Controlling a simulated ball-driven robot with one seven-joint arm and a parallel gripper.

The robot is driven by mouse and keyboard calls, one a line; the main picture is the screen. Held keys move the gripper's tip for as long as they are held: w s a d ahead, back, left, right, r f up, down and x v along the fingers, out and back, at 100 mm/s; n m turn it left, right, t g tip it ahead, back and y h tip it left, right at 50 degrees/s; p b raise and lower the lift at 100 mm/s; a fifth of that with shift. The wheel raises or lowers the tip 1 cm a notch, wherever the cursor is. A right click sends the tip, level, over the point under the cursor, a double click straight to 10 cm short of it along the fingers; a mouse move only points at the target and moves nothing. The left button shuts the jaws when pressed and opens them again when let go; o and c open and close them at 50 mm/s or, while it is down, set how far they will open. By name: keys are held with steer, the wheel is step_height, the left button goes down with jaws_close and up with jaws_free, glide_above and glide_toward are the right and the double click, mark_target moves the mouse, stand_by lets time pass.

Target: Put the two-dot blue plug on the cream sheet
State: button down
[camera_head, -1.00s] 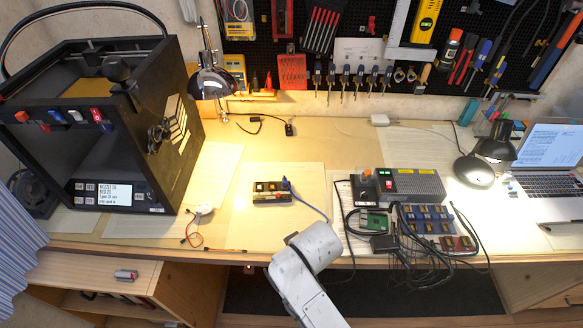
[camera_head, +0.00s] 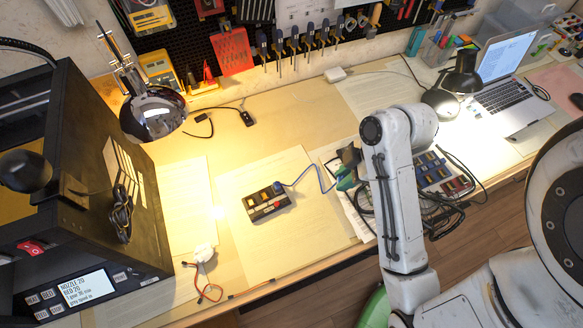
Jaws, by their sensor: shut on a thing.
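The cream sheet (camera_head: 287,222) lies on the bench in the middle of the view. A small dark box (camera_head: 264,203) with yellowish windows rests on it. A blue plug (camera_head: 278,187) sits at the box's upper right corner, and a blue cable (camera_head: 313,166) runs from there to the right. I cannot make out dots on the plug. My white arm (camera_head: 396,190) stands right of the sheet and hides my gripper. A dark shape with green below it (camera_head: 345,181) shows at the arm's left edge; I cannot tell what it is.
The printer (camera_head: 90,190) and shiny lamp (camera_head: 153,112) stand at left. A white device with orange wires (camera_head: 204,254) lies near the bench's front edge. Blue terminal blocks (camera_head: 432,167) and black cables lie right of my arm. The laptop (camera_head: 510,90) stands farther right.

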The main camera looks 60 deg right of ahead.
steer(key=w+d+f, duration=0.1)
steer(key=w+f, duration=0.2)
steer(key=w, duration=0.1)
steer(key=w+f, duration=0.2)
steer(key=w, duration=0.2)
steer(key=w+d+f, duration=0.1)
steer(key=w+f, duration=0.2)
steer(key=w, duration=0.1)
steer(key=shift+w+d+f, duration=0.2)
steer(key=shift+d+f, duration=0.15)
steer(key=shift+w+d+f, duration=0.1)
steer(key=shift+w+f, duration=0.2)
steer(key=shift+f, duration=0.1)
steer(key=shift+f+p, duration=0.35)
steer(key=shift+f, duration=1.3)
steer(key=c, duration=0.9)
jaws_free()
steer(key=shift+f, duration=0.1)
steer(key=shift+c, duration=0.2)
